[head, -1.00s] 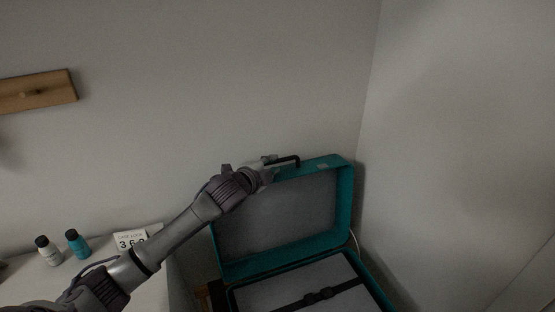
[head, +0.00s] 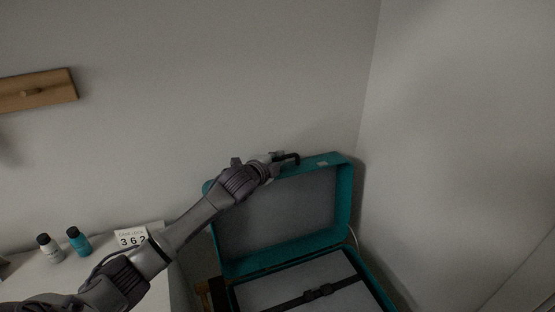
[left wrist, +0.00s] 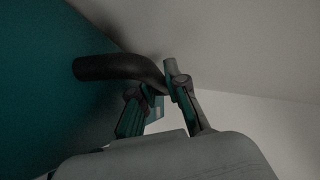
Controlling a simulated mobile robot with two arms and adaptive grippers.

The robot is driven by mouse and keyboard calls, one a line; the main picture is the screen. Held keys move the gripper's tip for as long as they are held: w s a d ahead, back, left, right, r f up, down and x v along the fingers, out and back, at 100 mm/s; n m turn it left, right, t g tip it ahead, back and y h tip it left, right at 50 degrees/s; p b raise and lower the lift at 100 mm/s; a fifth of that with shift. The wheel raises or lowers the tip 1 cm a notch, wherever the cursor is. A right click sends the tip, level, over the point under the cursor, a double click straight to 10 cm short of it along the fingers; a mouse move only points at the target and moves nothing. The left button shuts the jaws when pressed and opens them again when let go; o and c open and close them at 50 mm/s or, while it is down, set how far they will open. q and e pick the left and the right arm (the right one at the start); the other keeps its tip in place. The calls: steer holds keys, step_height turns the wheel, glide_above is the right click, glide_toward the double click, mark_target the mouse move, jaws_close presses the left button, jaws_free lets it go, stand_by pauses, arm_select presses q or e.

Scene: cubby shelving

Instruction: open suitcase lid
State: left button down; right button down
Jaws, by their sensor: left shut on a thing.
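The teal suitcase stands open near the corner. Its lid (head: 343,200) is raised upright, leaning close to the back wall, with its grey lining facing out. The base (head: 362,272) lies open below, with a black strap (head: 318,292) across its grey inside. My left gripper (head: 278,158) is at the lid's top edge, shut on the black handle (head: 292,158). In the left wrist view the curved black handle (left wrist: 110,68) runs to the fingertips (left wrist: 165,85), beside the teal lid (left wrist: 40,80). My right gripper is not in view.
A white surface (head: 40,285) at left holds a white bottle (head: 50,250), a teal bottle (head: 80,243) and a card reading 362 (head: 131,238). A wooden peg rail (head: 35,92) is on the back wall. The right wall stands close to the suitcase.

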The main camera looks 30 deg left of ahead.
arm_select(q)
steer(key=s+d+r+m+t, duration=0.1)
steer(key=s+d, duration=0.6)
steer(key=d, duration=0.1)
steer(key=shift+s+d+r+t+y+p, duration=0.3)
steer(key=shift+p, duration=0.15)
steer(key=c, duration=1.4)
jaws_free()
steer(key=shift+c, duration=0.2)
steer(key=s+r, duration=0.1)
steer(key=s, duration=1)
steer(key=shift+s+d+r, duration=0.15)
steer(key=shift+s+r, duration=0.15)
steer(key=shift+s, duration=0.1)
